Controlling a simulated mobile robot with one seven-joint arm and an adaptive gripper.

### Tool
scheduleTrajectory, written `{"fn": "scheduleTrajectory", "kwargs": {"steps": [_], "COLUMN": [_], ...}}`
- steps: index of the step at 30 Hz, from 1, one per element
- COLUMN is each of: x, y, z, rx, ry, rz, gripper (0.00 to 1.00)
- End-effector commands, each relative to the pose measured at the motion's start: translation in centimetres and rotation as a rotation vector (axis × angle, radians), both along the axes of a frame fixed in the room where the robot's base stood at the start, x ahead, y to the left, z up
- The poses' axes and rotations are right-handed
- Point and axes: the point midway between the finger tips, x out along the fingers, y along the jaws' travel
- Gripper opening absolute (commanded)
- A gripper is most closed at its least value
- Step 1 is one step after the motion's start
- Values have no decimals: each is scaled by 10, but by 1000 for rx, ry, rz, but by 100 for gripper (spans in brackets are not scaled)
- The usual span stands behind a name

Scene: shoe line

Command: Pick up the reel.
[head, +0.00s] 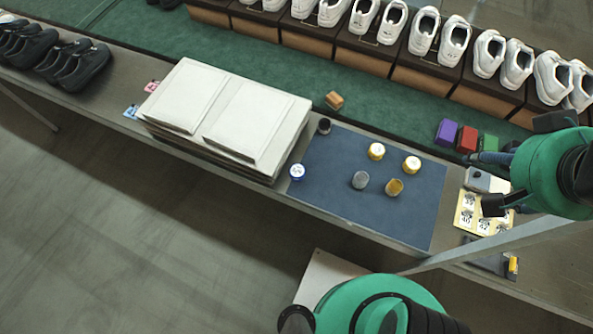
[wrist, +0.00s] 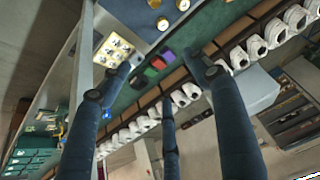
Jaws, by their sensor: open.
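Several small round pieces stand on the blue mat (head: 330,195) in the head view; I cannot tell for sure which is the reel. They are a grey one (head: 360,180), a gold one (head: 394,187), two yellow ones with white tops (head: 376,151) (head: 411,164), a blue-and-white one (head: 297,172) and a dark one (head: 324,126). Gold pieces (wrist: 162,22) also show at the top of the wrist view. My gripper (head: 505,168) is at the right, off the mat, near the yellow card. Its three fingers (wrist: 150,92) are spread, open and empty.
Stacked white panels (head: 255,115) stand left of the mat. A wooden block (head: 334,100) and purple (head: 446,131), red (head: 467,138) and green (head: 488,143) blocks lie behind. A yellow card (head: 467,215) lies right of the mat. Shoes line the back. The mat's front is clear.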

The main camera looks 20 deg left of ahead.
Motion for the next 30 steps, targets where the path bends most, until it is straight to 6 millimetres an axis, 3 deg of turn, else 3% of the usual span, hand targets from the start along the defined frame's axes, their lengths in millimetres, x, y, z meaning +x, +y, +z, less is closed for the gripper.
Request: {"fn": "scheduleTrajectory", "kwargs": {"steps": [4, 6, 19, 25, 30], "x": [0, 0, 6, 30, 63], "y": [0, 0, 5, 25, 60], "z": [0, 0, -2, -14, -36], "rx": [0, 0, -10, -56, -123], "ry": [0, 0, 9, 46, 92], "rz": [0, 0, 34, 183, 406], "gripper": [63, 54, 54, 54, 54]}}
